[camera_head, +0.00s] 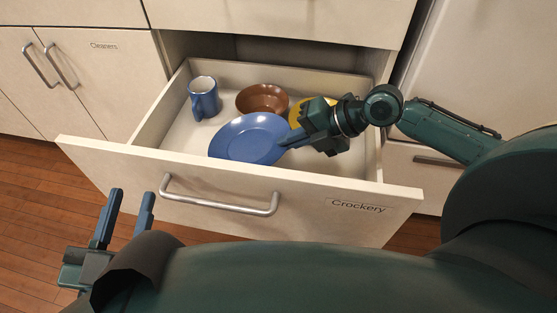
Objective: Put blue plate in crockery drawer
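The blue plate (247,138) is inside the open crockery drawer (160,169), tilted a little, near the drawer's front wall. My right gripper (290,142) is at the plate's right rim, with its fingers closed about that edge. Whether the plate rests on the drawer floor cannot be told. My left gripper (125,211) is outside the drawer at the lower left, with its two fingers apart and nothing between them.
In the drawer are a blue mug (205,101) at the back left, a brown bowl (262,98) at the back middle and a yellow item (296,113) partly hidden by my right gripper. The drawer handle (220,203) sticks out in front. A closed Cleaners cabinet (103,75) stands left.

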